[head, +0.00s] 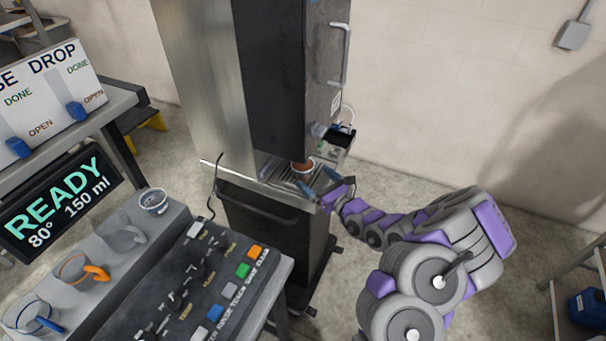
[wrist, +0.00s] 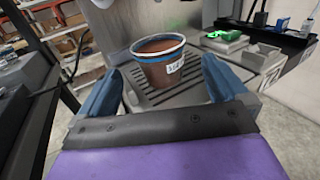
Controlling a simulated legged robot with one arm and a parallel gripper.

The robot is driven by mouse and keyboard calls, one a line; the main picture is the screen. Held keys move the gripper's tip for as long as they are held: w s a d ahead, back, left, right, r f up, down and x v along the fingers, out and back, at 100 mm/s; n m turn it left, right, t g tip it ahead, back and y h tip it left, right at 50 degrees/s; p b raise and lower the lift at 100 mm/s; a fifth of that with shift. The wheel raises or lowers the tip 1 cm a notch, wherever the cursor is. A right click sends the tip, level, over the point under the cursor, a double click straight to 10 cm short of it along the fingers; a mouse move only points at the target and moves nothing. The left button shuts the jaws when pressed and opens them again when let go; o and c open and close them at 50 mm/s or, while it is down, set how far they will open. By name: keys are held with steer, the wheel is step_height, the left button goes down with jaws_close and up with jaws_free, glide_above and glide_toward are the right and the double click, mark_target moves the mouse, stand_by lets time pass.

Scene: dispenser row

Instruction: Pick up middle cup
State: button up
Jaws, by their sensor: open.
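A cup (head: 303,167) with a brown inside and a blue band stands upright on the slotted drip tray (head: 321,181) of the tall dispenser. In the wrist view the cup (wrist: 160,70) shows a white label on its front. My gripper (head: 319,182) is open just in front of it. The blue fingers are spread left and right of the cup in the wrist view, and no contact shows.
The tall dispenser body (head: 268,70) rises close above and behind the cup. A small black shelf with items (head: 340,137) sits to its right. A button panel (head: 209,285) and a READY display (head: 60,205) are at the left. Floor at the right is partly clear.

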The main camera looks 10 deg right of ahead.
mark_target(309, 174)
steer(key=b+x, duration=0.1)
steer(key=x, duration=0.5)
steer(key=shift+f, duration=0.1)
steer(key=shift+w+a, duration=0.25)
steer(key=shift+w, duration=0.3)
steer(key=shift+c, duration=0.2)
steer(key=c, duration=1.2)
steer(key=shift+o, duration=0.2)
steer(key=shift+r, duration=0.25)
